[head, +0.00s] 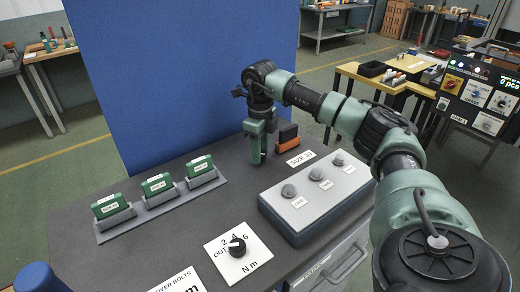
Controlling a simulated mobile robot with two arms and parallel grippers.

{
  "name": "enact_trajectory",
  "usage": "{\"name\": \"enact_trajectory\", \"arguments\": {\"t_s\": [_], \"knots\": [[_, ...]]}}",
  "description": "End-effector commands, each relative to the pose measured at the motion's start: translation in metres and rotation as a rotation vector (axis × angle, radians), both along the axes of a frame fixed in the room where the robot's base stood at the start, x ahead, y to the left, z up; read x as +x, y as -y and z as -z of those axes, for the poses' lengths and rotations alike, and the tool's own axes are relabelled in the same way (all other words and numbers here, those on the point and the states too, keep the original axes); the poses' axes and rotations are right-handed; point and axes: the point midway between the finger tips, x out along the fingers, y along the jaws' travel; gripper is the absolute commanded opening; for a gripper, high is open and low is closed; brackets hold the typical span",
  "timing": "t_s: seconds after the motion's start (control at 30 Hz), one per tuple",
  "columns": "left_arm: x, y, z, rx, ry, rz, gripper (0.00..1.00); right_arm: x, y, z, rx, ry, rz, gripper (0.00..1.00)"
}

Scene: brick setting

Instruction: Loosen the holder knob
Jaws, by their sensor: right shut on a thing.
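An orange and black block (288,139) stands just to the right of the fingers. I cannot tell whether it is part of the holder. My left gripper is out of view.
A grey box (330,200) with three round knobs stands right of centre. A dial plate (238,249) marked "N m" lies in front. Several green blocks sit in a grey rack (160,199) at left. A blue panel (180,80) rises behind. Bare bench lies between rack and box.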

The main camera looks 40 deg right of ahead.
Motion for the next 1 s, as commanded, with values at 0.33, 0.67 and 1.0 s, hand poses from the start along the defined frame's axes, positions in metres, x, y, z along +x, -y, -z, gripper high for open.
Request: {"name": "enact_trajectory", "arguments": {"t_s": [0.33, 0.67, 1.0], "knots": [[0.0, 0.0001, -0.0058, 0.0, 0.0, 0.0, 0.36, 0.0015, 0.0003, -0.0027, 0.001, 0.006, -0.328, 0.0], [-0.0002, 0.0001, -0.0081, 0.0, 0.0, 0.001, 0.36, 0.0018, 0.0005, -0.0027, 0.0, 0.007, -0.603, 0.0], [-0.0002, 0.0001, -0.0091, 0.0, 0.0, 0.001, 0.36, 0.0021, 0.0005, -0.0027, 0.0, 0.008, -0.769, 0.0]]}}
